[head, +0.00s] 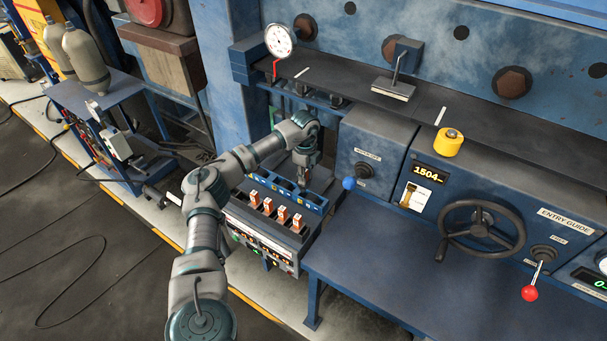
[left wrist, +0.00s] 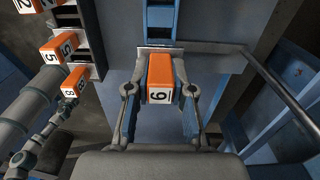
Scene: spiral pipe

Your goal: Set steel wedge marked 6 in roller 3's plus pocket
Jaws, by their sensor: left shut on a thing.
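My left gripper (head: 304,178) reaches down over the blue slotted rack. In the left wrist view the left gripper (left wrist: 160,95) is shut on an orange-topped wedge (left wrist: 159,72), one finger on each side. Its white label reads as a 9 in this view, a 6 if turned over. In the head view the wedge is hidden by the gripper. The blue slotted rack (head: 262,179) has dark openings; its markings are too small to read, so I cannot tell which is roller 3's plus pocket. My right gripper is not in view.
Several orange-topped wedges (head: 282,213) stand in a dark box (head: 240,214) in front of the blue rack. A blue bench (head: 400,260) lies to the right, mostly clear. A blue knob (head: 348,183) sticks out just right of the gripper. A handwheel (head: 482,229) is farther right.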

